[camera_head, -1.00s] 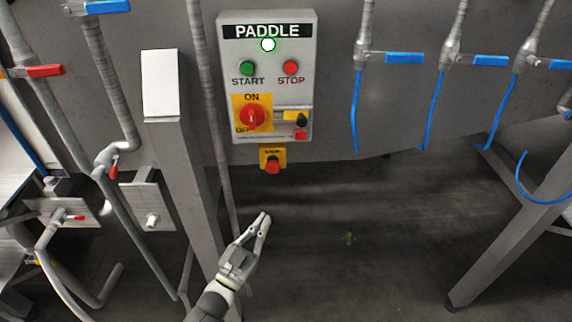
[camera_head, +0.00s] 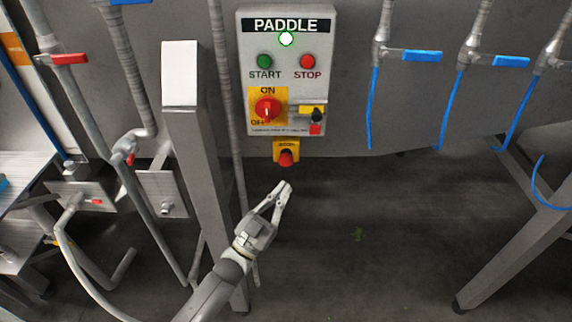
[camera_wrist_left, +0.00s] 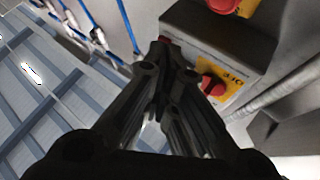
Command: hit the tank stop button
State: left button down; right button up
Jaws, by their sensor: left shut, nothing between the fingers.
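A grey control box (camera_head: 257,97) labelled PADDLE hangs on the tank wall, with a green START button (camera_head: 264,61) and a red STOP button (camera_head: 307,61). Beneath it, a red mushroom button (camera_head: 286,159) sits on a yellow plate (camera_head: 279,146); its label is too small to read surely in the head view. My right gripper is not seen.
The box also carries a red ON/OFF knob (camera_head: 267,110) and a lit lamp (camera_head: 286,39). A grey post (camera_head: 196,160) stands left of my gripper. Valves with blue handles (camera_head: 422,56) and blue hoses hang at right. The floor below the box is mostly clear.

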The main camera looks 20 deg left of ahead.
aim_at(286, 162)
pick_arm(q)
jog(key=w+a+b, duration=0.2)
jog(key=w+b, duration=0.1)
jog(key=w, duration=0.3)
jog(key=shift+w, duration=0.3)
jog(key=shift+w+f, duration=0.1)
jog(key=shift+w, duration=0.05)
dwell(1.1)
jog(key=shift+w+b, duration=0.3)
jog(key=shift+w+a+b, duration=0.2)
jog(key=shift+w+b, duration=0.1)
jog(key=shift+w, duration=0.05)
dwell(0.7)
jog(key=shift+s+d+p, duration=0.3)
jog(key=shift+s+p, duration=0.15)
jog(key=shift+s, duration=0.35)
